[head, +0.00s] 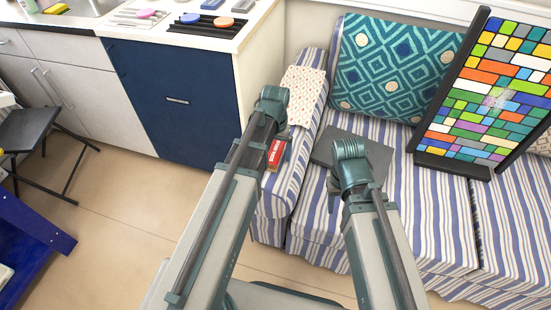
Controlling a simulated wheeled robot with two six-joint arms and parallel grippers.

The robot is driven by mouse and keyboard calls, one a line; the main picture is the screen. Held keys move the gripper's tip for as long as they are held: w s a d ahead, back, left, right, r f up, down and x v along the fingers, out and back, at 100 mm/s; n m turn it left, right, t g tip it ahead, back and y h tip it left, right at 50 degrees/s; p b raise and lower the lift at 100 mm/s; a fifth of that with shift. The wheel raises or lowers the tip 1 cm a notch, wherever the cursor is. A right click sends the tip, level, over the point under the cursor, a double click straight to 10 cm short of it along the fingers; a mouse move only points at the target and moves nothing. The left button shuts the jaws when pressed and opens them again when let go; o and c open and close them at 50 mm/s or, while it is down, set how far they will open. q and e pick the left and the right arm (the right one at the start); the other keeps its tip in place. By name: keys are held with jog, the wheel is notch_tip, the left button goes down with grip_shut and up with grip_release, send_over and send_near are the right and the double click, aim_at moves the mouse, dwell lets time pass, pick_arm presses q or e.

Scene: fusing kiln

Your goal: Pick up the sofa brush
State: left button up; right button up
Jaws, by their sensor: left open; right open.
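I cannot make out a sofa brush for certain. A small red object (276,154) with pale lettering lies on the striped sofa arm, beside my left arm, which partly hides it. I cannot tell whether it is the brush. My two arms rise from the bottom of the head view and end at teal joints in front of the sofa (425,215). Neither gripper's fingers show.
A dark flat slab (376,155) lies on the seat behind my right arm's joint. A teal patterned cushion (385,70) and a colourful glass panel (490,95) lean on the sofa back. A blue cabinet (175,100) stands left. Open floor (130,215) lies left of my arms.

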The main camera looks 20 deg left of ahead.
pick_arm(q)
grip_shut()
dwell(0.4)
jog(key=shift+r, duration=0.1)
pick_arm(e)
jog(key=shift+r, duration=0.15)
